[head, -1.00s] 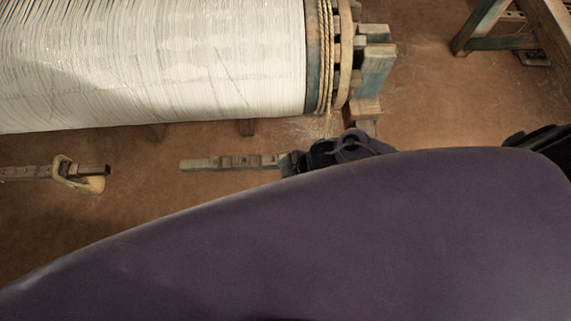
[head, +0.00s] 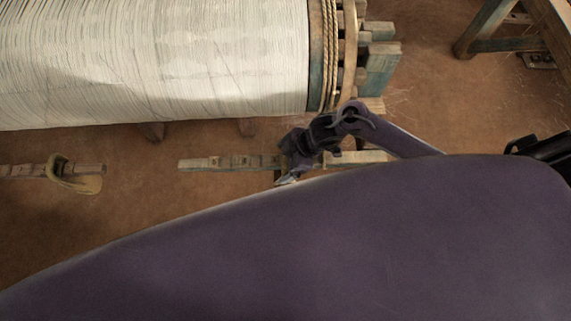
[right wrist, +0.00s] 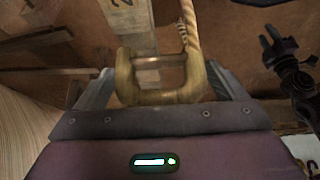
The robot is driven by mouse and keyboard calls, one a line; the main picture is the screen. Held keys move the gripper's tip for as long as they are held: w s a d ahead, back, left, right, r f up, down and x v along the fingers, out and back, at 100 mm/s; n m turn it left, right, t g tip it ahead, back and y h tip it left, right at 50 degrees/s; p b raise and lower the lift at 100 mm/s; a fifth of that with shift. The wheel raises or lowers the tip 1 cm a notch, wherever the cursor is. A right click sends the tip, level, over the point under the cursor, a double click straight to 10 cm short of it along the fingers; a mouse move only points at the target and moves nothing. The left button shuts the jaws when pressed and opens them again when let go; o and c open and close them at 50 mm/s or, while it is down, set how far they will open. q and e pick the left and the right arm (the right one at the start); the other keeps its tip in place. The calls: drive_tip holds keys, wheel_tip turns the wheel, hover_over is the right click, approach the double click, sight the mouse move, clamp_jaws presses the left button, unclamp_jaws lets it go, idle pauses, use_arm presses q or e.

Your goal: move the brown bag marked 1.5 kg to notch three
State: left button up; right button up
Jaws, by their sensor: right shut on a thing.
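My right gripper (head: 286,178) is at the notched wooden lever (head: 215,163), beside the warp beam's right end. In the right wrist view my right gripper (right wrist: 160,88) is shut on a yellow-brown loop (right wrist: 130,78), which sits between its fingers across a wooden bar (right wrist: 128,22). A figure that looks like a 2 is on that bar. A twisted rope (right wrist: 190,35) runs down to the loop. The bag's body and its 1.5 kg mark are not visible.
The white-threaded warp beam (head: 150,60) lies at upper left. Another notched lever (head: 25,171) at the left carries a tan loop-shaped thing (head: 78,178). A wooden frame (head: 490,40) stands at upper right. Brown floor is open between the levers.

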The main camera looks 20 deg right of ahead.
drive_tip(key=shift+w+d+r+b, duration=0.1)
drive_tip(key=shift+w+b, duration=0.15)
drive_tip(key=shift+w, duration=0.4)
drive_tip(key=shift+w+d+r+b, duration=0.1)
drive_tip(key=shift+w+b, duration=0.15)
drive_tip(key=shift+w, duration=0.4)
drive_tip(key=shift+s+f+b, duration=0.1)
drive_tip(key=shift+f+b, duration=0.65)
drive_tip(key=shift+f, duration=0.45)
drive_tip(key=shift+f, duration=0.25)
drive_tip(key=shift+s, duration=0.1)
drive_tip(key=o, duration=1.7)
drive_tip(key=shift+o, duration=0.2)
drive_tip(key=shift+s+d+f, duration=0.1)
drive_tip(key=shift+s+f, duration=0.05)
drive_tip(key=shift+f, duration=0.15)
drive_tip(key=v, duration=0.8)
drive_tip(key=shift+r+p, duration=0.15)
drive_tip(key=shift+p, duration=0.15)
